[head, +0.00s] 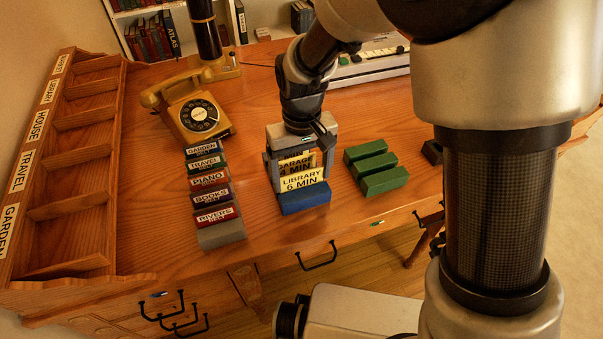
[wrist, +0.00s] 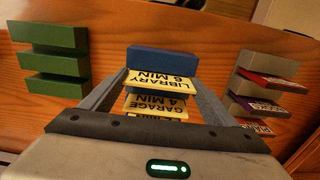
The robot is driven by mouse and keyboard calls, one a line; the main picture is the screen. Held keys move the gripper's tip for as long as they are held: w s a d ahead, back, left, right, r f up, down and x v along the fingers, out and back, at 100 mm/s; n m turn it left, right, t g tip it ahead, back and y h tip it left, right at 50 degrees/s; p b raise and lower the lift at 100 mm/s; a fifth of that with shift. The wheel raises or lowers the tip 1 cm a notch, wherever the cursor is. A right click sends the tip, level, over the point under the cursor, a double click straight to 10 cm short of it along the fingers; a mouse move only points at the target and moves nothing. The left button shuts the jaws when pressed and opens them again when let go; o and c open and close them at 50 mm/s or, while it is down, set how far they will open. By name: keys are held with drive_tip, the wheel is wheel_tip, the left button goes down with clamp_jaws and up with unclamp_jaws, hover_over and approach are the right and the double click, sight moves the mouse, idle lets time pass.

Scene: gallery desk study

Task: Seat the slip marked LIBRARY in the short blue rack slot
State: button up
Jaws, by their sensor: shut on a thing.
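The yellow slip marked LIBRARY 6 MIN (head: 303,180) stands just behind the front block of the blue rack (head: 305,199). It also shows in the wrist view (wrist: 160,82), behind the rack's blue front block (wrist: 162,60). My gripper (head: 302,177) points down over the rack, its two grey fingers at the slip's side edges, shut on it. The slip's lower edge is hidden by the front block, so I cannot tell how deep it sits. A yellow GARAGE 4 MIN slip (wrist: 155,105) stands behind it, with another yellow slip partly hidden further back.
A row of slips marked GARDEN, TRAVEL, PIANO, BOOKS and RIVERS (head: 216,216) stands left of the rack. Green blocks (head: 376,166) lie to the right. A yellow telephone (head: 195,113) is behind left, and a labelled wooden shelf (head: 80,165) stands at far left.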

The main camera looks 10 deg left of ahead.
drive_tip(key=o, duration=1)
wheel_tip(320, 180, up, 12)
drive_tip(key=p, duration=0.2)
drive_tip(key=shift+r+p, duration=0.15)
drive_tip(key=shift+p, duration=0.15)
drive_tip(key=s+d+r+m+t, duration=0.35)
drive_tip(key=d+r, duration=0.65)
drive_tip(key=d, duration=0.4)
drive_tip(key=s+d+m, duration=0.1)
drive_tip(key=s+d, duration=0.1)
drive_tip(key=d, duration=0.1)
drive_tip(key=s+d+r+m+t, duration=0.1)
drive_tip(key=s+d, duration=0.2)
drive_tip(key=s+d+m+t, duration=0.1)
drive_tip(key=s+d, duration=0.2)
drive_tip(key=shift+s+d+r, duration=0.1)
drive_tip(key=shift+d+r, duration=0.2)
drive_tip(key=shift+d, duration=0.05)
